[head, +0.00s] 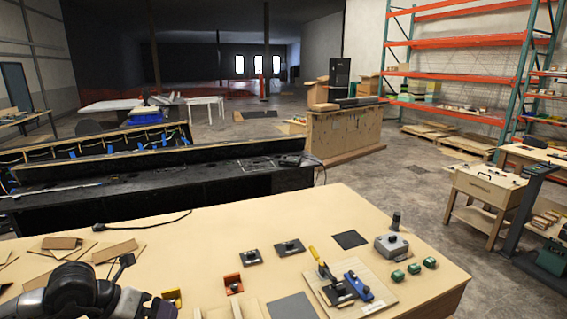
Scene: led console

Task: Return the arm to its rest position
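Part of my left arm shows at the bottom left edge: a dark rounded joint and a grey-purple link running right and out of the frame. The fingers of my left gripper are not visible. My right arm and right gripper do not show. A pale board (379,291) lies on the wooden table (215,225). It bears a yellow-handled clamp-like piece (317,258) and a blue piece (358,284).
Several green cylinders (414,268) lie right of the board. Two black plates (289,247), a flat dark square (350,240) and an orange bracket (233,284) lie on the table. Flat brown pieces (118,251) lie near my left arm. The table's back middle is clear.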

